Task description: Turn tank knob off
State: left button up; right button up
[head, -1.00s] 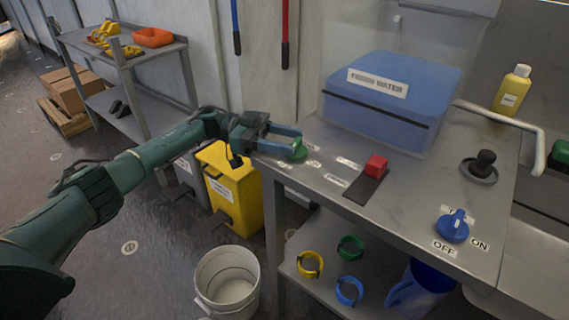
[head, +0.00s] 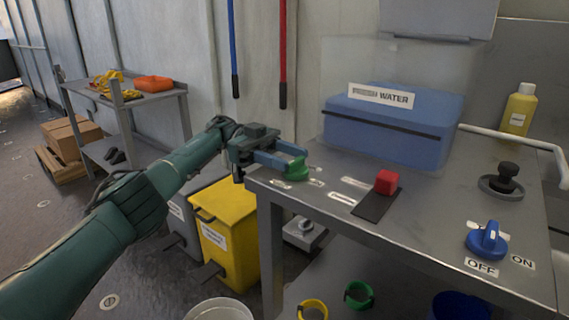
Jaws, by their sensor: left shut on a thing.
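The water tank (head: 385,135) is a clear box with blue content and a "WATER" label, standing on the metal bench. A blue knob (head: 487,241) sits at the bench's front right, with an "OFF" label (head: 481,267) in front of it and an "ON" label (head: 522,262) to its right. My left gripper (head: 292,162) is at the bench's left end, far from the blue knob, shut on a small green object (head: 297,170). The fingers hide part of that object. My right gripper is not in view.
A red block (head: 386,182) on a dark strip and a black knob (head: 508,172) are on the bench (head: 420,225). A yellow bottle (head: 519,110) stands behind. A yellow bin (head: 232,225) and white bucket (head: 220,310) stand on the floor. A shelf (head: 160,102) is at left.

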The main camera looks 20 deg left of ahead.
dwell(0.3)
pick_arm(q)
jog(key=o, duration=1)
